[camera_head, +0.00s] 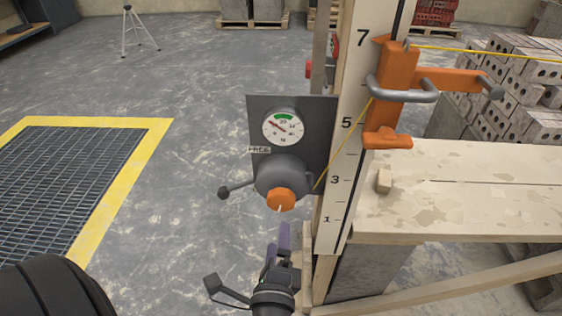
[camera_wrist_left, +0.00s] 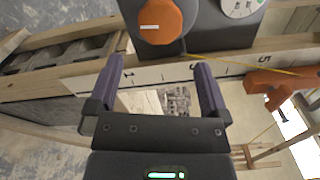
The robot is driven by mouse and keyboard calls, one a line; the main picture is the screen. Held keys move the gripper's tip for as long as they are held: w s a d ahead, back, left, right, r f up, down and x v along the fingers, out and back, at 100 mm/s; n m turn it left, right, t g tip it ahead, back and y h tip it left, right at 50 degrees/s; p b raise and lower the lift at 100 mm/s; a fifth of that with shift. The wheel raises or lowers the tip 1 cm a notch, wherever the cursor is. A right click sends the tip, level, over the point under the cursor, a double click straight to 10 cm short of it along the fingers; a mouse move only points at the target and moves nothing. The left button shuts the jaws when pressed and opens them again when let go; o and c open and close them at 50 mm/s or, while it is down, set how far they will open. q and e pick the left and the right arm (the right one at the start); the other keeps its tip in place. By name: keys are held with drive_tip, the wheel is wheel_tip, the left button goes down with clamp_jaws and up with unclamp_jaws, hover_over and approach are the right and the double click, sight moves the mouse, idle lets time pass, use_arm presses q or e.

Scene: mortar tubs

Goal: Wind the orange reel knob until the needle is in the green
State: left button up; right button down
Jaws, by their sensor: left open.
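The orange reel knob (camera_head: 281,200) sits on the front of a grey round reel housing with a side lever (camera_head: 224,192). Its white mark points down in the head view. The dial gauge (camera_head: 283,127) is above it, with a green band at the top. Its red needle appears to point up and left, outside the green. My left gripper (camera_head: 277,242) is open and empty just below the knob. In the left wrist view, the knob (camera_wrist_left: 160,20) is beyond the spread fingers (camera_wrist_left: 160,62), apart from them. My right gripper is not in view.
A small plate (camera_head: 259,150) under the gauge reads FREE. A numbered wooden post (camera_head: 333,190) stands close on the right, carrying an orange bracket (camera_head: 398,75) and yellow line. A wooden bench (camera_head: 460,190) and stacked bricks lie further right. The floor to the left is open.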

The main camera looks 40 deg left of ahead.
sight(281, 205)
use_arm(q)
drive_tip(key=w+a+n, duration=0.1)
drive_tip(key=w+n, duration=0.1)
drive_tip(key=n, duration=0.5)
drive_tip(key=w+a+n+b, duration=0.1)
drive_tip(key=w+a+n, duration=0.1)
drive_tip(key=n, duration=0.5)
drive_tip(key=w+a+n+b, duration=0.1)
drive_tip(key=w+a+n, duration=0.1)
drive_tip(key=w+n, duration=0.2)
drive_tip(key=shift+n, duration=1.7)
drive_tip(key=shift+w+a+f, duration=0.1)
drive_tip(key=shift+w, duration=0.2)
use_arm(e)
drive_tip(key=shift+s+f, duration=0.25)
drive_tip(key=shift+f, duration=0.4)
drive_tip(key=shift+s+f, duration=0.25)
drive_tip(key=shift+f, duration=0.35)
use_arm(q)
drive_tip(key=shift+c, duration=1)
drive_tip(key=c, duration=0.8)
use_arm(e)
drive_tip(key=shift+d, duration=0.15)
